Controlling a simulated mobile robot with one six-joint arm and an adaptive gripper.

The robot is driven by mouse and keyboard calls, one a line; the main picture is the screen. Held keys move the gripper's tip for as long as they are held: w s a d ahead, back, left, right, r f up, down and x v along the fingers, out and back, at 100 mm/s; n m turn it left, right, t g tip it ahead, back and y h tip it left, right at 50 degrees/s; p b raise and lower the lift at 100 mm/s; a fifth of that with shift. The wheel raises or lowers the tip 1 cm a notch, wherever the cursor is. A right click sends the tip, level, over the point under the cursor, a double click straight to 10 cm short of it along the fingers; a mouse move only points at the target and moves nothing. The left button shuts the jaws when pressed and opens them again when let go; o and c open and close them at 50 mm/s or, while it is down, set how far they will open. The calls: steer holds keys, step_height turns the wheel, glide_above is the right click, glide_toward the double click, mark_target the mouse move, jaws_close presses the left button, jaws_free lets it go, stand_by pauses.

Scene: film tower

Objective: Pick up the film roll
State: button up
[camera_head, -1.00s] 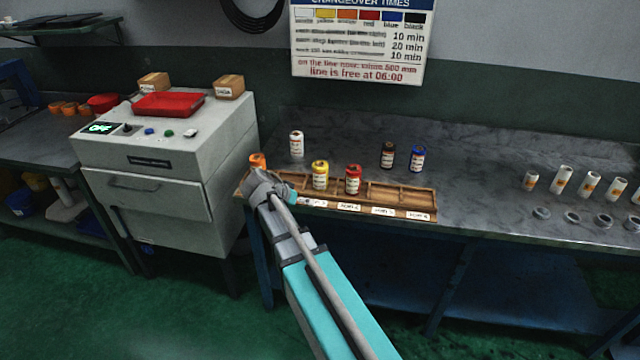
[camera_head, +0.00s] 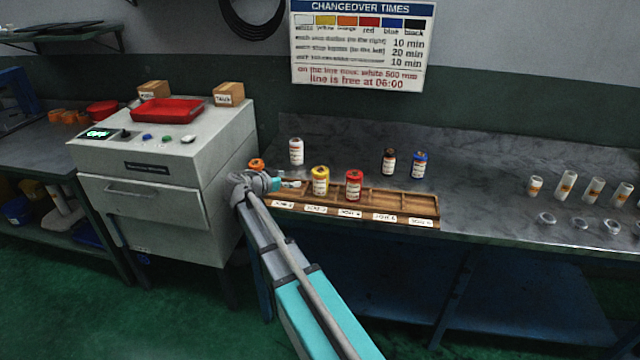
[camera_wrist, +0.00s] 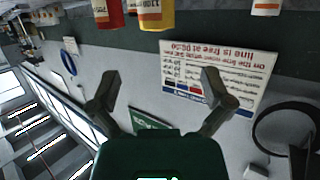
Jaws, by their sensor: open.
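Several capped film rolls stand around a wooden tray (camera_head: 408,199). The yellow roll (camera_head: 320,181) and red roll (camera_head: 353,184) stand at the tray, and an orange roll (camera_head: 256,164) is partly hidden at its left end. A white roll (camera_head: 296,151), a black roll (camera_head: 389,161) and a blue roll (camera_head: 420,164) stand behind it. My gripper (camera_head: 293,184) is open and empty, left of the yellow roll and apart from it. In the wrist view, my gripper's spread fingers (camera_wrist: 160,85) have the yellow roll (camera_wrist: 156,14) and red roll (camera_wrist: 109,13) beyond them at the top edge.
The tray has labelled slots, with bare ones at its right. A grey machine (camera_head: 165,170) with a red bin (camera_head: 168,110) stands close left of my arm. White tubes (camera_head: 565,186) and rings stand at the right of the bench. The bench between is clear.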

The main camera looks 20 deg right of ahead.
steer(key=b, duration=0.2)
glide_toward(320, 170)
steer(key=d, duration=0.1)
steer(key=w+d+f, duration=0.1)
steer(key=d+f, duration=0.1)
steer(key=shift+w+f, duration=0.25)
steer(key=shift+w+d+f, duration=0.1)
steer(key=shift+w+d, duration=0.15)
steer(key=shift+d, duration=0.35)
steer(key=shift+r+b+x, duration=0.2)
steer(key=shift+b+x, duration=0.6)
steer(key=shift+x, duration=1.8)
steer(key=shift+s+d, duration=0.15)
steer(key=c, duration=1.1)
steer(key=shift+r, duration=0.1)
